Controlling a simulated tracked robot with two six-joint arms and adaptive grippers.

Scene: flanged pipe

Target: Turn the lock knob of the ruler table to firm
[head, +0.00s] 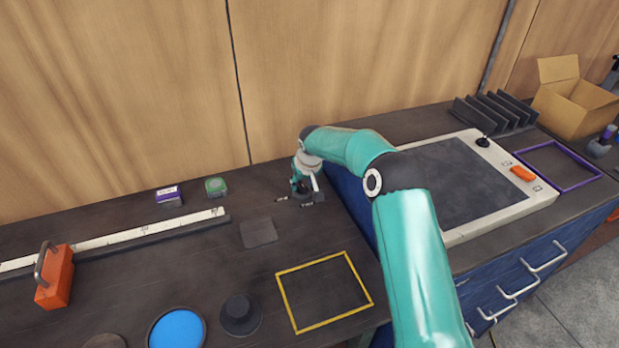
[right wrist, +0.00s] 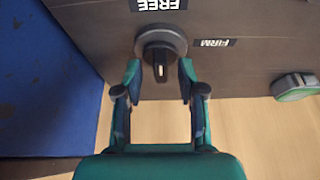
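The lock knob (right wrist: 163,42) is a dark round knob with a raised grip and a pale mark at its lower end in the right wrist view. The FREE label (right wrist: 160,4) lies above it in that view, and the FIRM label (right wrist: 213,43) lies to its right. My right gripper (right wrist: 160,78) is open, its fingers apart on either side of the knob's near edge; I cannot tell whether they touch it. In the head view my right gripper (head: 306,190) is over the knob and mostly hides it. My left gripper is not in view.
The white ruler (head: 130,233) runs along a dark rail at left, beside an orange block (head: 55,278) with a handle. A purple box (head: 168,197) and a green item (head: 215,187) stand near the wall. A raised blue cabinet (head: 505,275) is right of the knob.

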